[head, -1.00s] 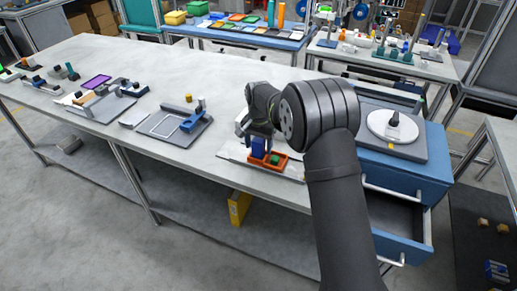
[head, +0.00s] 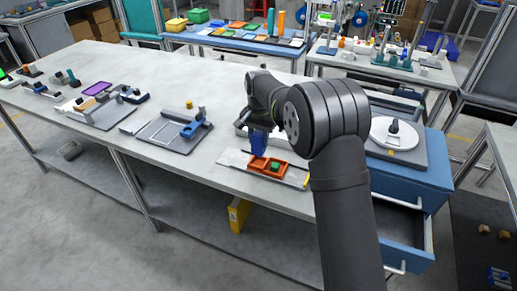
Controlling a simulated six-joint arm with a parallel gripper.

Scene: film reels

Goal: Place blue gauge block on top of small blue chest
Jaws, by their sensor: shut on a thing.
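My gripper (head: 259,128) points down over the bench and is shut on the blue gauge block (head: 258,145), which hangs upright below it. The block is just above the back left part of an orange divided tray (head: 282,174); whether it clears the rim is hard to tell. The small blue chest (head: 411,185) stands to the right, beyond my arm, with a drawer pulled open at its front. My arm hides part of the chest's left side.
On the chest's top lies a grey plate with a white round disc (head: 398,138) and a dark knob. A green block (head: 275,167) sits in the orange tray. A grey fixture (head: 175,132) stands farther left on the bench (head: 130,125).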

